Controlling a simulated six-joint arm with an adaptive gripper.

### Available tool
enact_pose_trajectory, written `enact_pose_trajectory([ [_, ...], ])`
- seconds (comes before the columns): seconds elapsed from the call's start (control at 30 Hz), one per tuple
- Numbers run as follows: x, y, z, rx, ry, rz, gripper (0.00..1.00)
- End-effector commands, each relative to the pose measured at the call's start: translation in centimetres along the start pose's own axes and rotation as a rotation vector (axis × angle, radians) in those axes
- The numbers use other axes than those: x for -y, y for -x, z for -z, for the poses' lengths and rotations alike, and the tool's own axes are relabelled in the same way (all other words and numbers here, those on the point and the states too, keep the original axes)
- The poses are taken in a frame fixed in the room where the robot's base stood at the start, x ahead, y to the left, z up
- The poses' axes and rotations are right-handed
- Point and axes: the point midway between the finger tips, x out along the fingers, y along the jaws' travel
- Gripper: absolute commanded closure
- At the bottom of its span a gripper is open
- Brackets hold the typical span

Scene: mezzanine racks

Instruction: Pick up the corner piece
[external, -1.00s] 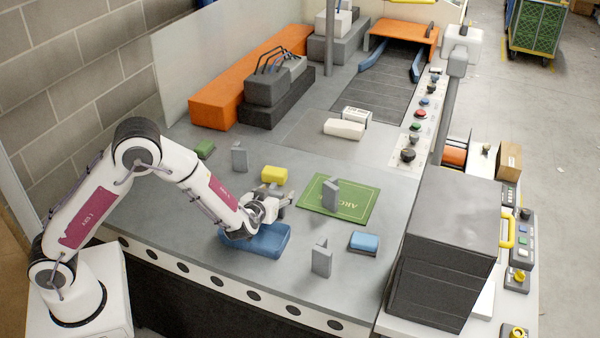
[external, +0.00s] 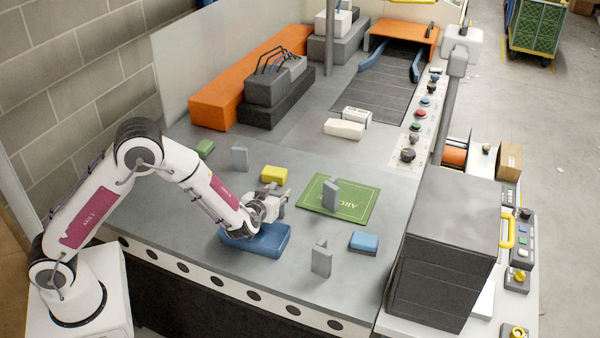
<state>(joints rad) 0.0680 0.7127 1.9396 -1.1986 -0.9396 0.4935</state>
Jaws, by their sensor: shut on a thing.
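My gripper (external: 279,205) is low over the table, just above the far right part of a blue tray-like block (external: 268,246). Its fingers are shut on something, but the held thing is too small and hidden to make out. Several upright grey angled pieces look like corner pieces. One (external: 240,159) stands at the back left, one (external: 331,196) stands on the green mat, and one (external: 321,260) stands near the front edge. All three are apart from my gripper. I cannot tell if the held thing is another of these.
A yellow block (external: 274,174) lies just behind my gripper. A green block (external: 205,147) is at the back left. A green mat (external: 356,206) and a blue-topped block (external: 364,241) lie to the right. A tall dark cabinet (external: 447,250) bounds the right side.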

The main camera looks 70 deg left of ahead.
Motion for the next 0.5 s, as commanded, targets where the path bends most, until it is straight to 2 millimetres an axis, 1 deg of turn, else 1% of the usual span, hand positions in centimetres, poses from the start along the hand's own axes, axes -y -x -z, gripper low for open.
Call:
enact_pose_trajectory([
  [0.27,0.0,0.1,0.4,-0.001,0.000,0.000,0.71],
  [0.37,0.0,0.3,0.9,-0.001,0.001,-0.001,0.71],
  [0.5,0.0,0.8,2.1,-0.002,0.002,0.000,0.71],
])
